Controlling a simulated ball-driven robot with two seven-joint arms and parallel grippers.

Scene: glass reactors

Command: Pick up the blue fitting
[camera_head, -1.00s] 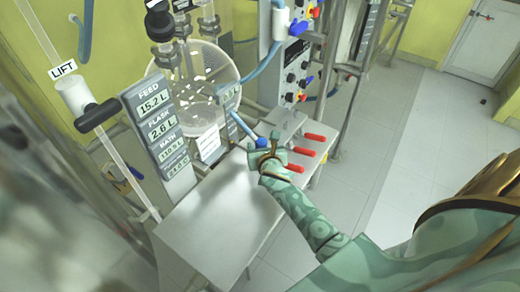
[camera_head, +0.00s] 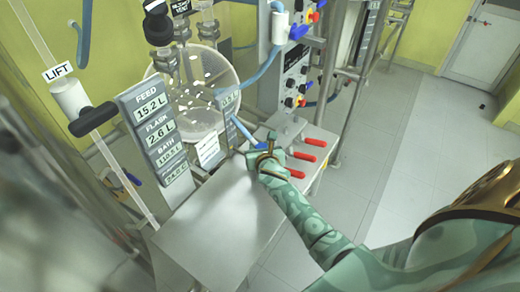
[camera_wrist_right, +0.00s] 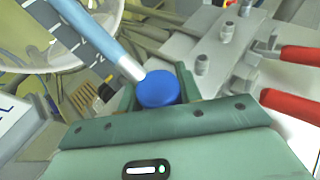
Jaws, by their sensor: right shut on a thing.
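The blue fitting (camera_wrist_right: 158,89) sits between the fingers of my right gripper (camera_wrist_right: 160,95) in the right wrist view. A light-blue hose (camera_wrist_right: 95,38) with a pale metal end runs into the fitting from the upper left. In the head view the right gripper (camera_head: 262,152) is shut on the fitting, beside the small metal block with red handles. The fitting is mostly hidden there, with the hose (camera_head: 243,130) rising from it to the upper left. I do not see my left gripper.
Red-handled valves (camera_head: 308,156) lie just right of my right gripper. A bare metal table (camera_head: 215,225) is in front. The round glass vessel (camera_head: 190,95) and display panel (camera_head: 160,135) stand to the left. Open floor (camera_head: 400,170) lies to the right.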

